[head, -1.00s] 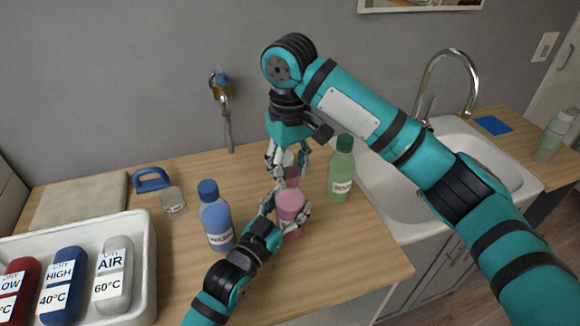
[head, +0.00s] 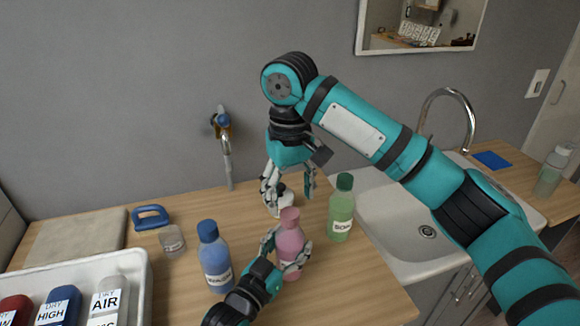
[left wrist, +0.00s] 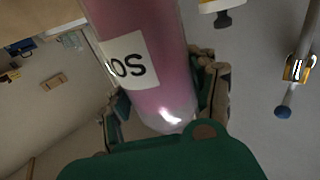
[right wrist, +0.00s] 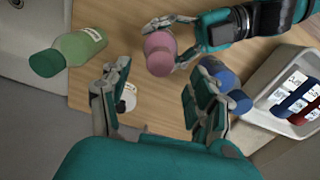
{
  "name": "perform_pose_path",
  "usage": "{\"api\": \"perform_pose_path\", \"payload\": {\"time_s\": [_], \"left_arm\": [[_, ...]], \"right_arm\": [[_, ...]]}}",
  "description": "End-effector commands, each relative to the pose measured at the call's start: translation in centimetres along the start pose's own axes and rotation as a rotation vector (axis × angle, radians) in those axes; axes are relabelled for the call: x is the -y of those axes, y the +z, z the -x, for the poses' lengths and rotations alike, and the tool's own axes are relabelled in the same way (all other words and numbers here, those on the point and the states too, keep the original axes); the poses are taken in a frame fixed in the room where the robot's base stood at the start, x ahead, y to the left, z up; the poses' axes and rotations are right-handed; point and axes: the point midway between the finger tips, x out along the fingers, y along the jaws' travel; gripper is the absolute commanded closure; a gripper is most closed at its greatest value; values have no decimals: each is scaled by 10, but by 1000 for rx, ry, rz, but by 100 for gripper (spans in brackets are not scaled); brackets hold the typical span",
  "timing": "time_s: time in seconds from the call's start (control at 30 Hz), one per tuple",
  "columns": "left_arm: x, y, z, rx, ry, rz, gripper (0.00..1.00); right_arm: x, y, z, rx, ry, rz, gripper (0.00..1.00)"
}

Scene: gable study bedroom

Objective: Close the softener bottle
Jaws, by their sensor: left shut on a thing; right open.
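The softener bottle (head: 291,242) is pink and stands upright on the wooden counter, with a pink cap (head: 289,215) on its top. My left gripper (head: 288,254) is shut around its body from the front. The left wrist view shows the pink body (left wrist: 150,75) between the fingers, with a partly readable white label. My right gripper (head: 289,192) is open and empty, behind and above the bottle. In the right wrist view the capped top (right wrist: 160,52) lies beyond the open fingers, apart from them. I cannot tell how tightly the cap sits.
A green soap bottle (head: 341,215) stands close on the right, a blue bottle (head: 214,262) on the left. A small white container (head: 280,204) is behind. A sink (head: 385,215) lies right, a white tray (head: 135,285) of labelled bottles front left. A wall tap (head: 223,130) juts out behind.

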Motion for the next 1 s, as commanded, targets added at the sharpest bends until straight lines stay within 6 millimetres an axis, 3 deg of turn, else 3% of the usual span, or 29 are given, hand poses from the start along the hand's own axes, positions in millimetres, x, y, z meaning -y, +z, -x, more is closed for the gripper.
{"api": "perform_pose_path", "payload": {"time_s": [0.1,0.33,0.5,0.77,0.8,1.0], "left_arm": [[0,0,0,1,0,1,100],[0,0,0,1,0,1,100],[0,0,0,1,0,1,100],[0,0,0,1,0,1,100],[0,0,0,1,0,1,40],[0,0,0,0,0,0,14]], "right_arm": [[-1,-1,29,-5,4,-4,38],[0,-1,68,-2,2,-2,38],[0,0,79,0,0,-1,38],[0,0,81,0,0,-1,38],[0,0,81,0,0,-1,38],[0,0,80,0,0,-1,38]]}}
